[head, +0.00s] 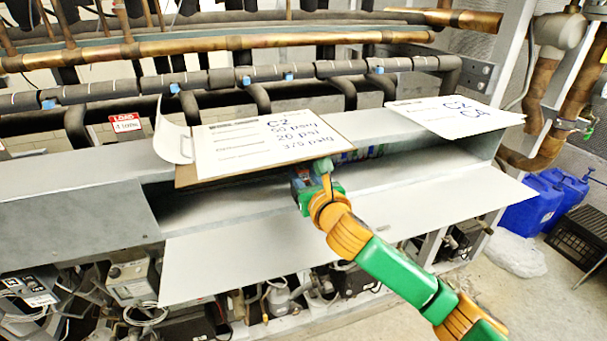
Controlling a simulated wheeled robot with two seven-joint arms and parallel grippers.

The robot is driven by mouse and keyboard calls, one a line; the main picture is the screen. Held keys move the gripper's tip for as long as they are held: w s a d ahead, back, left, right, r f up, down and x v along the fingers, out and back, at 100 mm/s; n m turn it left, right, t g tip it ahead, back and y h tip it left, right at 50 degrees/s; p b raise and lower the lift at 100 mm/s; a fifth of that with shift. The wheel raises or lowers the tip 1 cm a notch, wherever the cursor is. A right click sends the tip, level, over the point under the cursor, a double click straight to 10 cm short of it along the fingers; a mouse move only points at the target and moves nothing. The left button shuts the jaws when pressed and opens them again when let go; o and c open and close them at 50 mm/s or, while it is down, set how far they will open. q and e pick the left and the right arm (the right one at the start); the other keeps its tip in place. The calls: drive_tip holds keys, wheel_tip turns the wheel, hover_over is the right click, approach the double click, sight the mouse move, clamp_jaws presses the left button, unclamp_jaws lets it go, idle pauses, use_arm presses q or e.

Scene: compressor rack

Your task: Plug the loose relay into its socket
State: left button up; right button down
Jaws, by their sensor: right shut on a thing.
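My right gripper (318,182) reaches from the lower right into the open grey enclosure (430,172), just below the clipboard's front edge. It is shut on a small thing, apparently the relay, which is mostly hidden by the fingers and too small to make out. Small blue and green parts (372,152) show in the shadow inside the enclosure, to the right of the gripper. The socket cannot be picked out; the clipboard and my gripper cover that part. My left gripper is not in view.
A clipboard with a "C2" sheet (255,145) lies on the enclosure top and overhangs its opening. Another marked sheet (455,115) lies to the right. The lowered front panel (230,255) extends below. Copper and black pipes (200,82) run behind. Blue jugs (530,205) stand at right.

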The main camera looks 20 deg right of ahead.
drive_tip(key=shift+f, duration=0.45)
drive_tip(key=c, duration=0.5)
unclamp_jaws()
drive_tip(key=shift+s, duration=0.1)
drive_tip(key=s, duration=0.4)
drive_tip(key=s+r+b, duration=0.1)
drive_tip(key=s, duration=0.2)
drive_tip(key=shift+d, duration=0.15)
drive_tip(key=shift+w, duration=0.1)
